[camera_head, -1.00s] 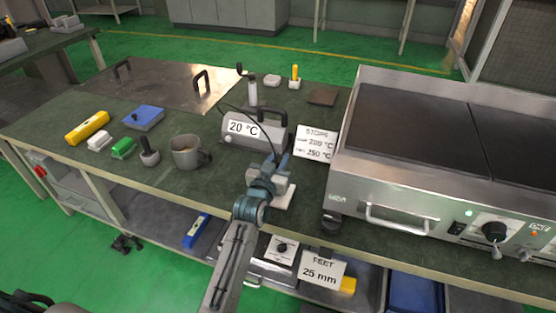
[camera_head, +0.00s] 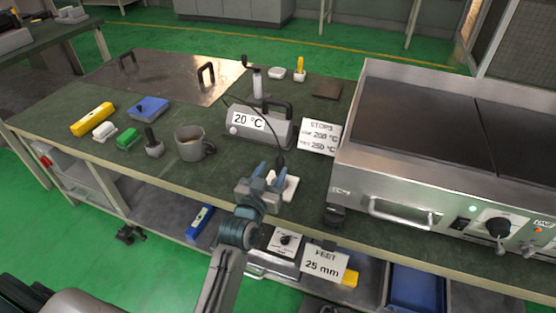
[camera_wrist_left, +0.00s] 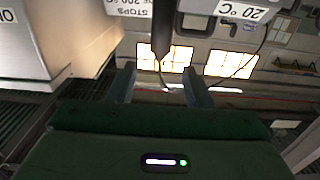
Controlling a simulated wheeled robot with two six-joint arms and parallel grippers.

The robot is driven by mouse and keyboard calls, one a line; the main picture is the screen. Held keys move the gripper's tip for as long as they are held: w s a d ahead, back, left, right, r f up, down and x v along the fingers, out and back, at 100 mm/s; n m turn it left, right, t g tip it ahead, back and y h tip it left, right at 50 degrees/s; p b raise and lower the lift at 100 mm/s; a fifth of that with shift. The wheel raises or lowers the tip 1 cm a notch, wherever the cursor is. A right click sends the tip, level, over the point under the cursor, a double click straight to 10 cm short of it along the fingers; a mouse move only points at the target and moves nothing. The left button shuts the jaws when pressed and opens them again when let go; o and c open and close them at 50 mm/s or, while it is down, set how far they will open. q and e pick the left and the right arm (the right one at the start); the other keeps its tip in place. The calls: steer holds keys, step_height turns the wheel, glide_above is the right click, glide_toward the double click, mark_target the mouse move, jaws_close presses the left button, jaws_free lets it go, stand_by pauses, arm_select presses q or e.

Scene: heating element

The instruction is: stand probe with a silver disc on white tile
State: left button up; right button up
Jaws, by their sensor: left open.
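The probe (camera_head: 281,160) is a dark handle standing upright over the white tile (camera_head: 290,188) near the bench's front edge. A thin cable runs from it to the grey meter (camera_head: 258,125) reading 20 °C. My left gripper (camera_head: 270,170) is open just in front of the probe, its fingers pointing at it. In the left wrist view, which is upside down, the probe (camera_wrist_left: 161,32) shows beyond and between the spread fingertips (camera_wrist_left: 161,80), with no finger seen touching it. The probe's foot and any silver disc cannot be made out. My right gripper is out of view.
A griddle (camera_head: 420,120) stands close on the right, with a STOPS card (camera_head: 319,136) beside it. The shelf below holds a FEET 25 mm card (camera_head: 324,264).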

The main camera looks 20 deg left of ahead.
arm_select(q)
steer(key=shift+s, duration=1.6)
steer(key=s+a+f+g, duration=0.2)
steer(key=s+f+g, duration=0.2)
steer(key=s, duration=0.5)
steer(key=s+a+f+g+y, duration=0.1)
steer(key=s+f+g, duration=0.3)
steer(key=s, duration=0.6)
steer(key=s+a+f+g, duration=0.4)
steer(key=s+g, duration=0.2)
steer(key=s, duration=0.3)
steer(key=shift+s+f+m, duration=0.3)
steer(key=shift+s+f, duration=0.05)
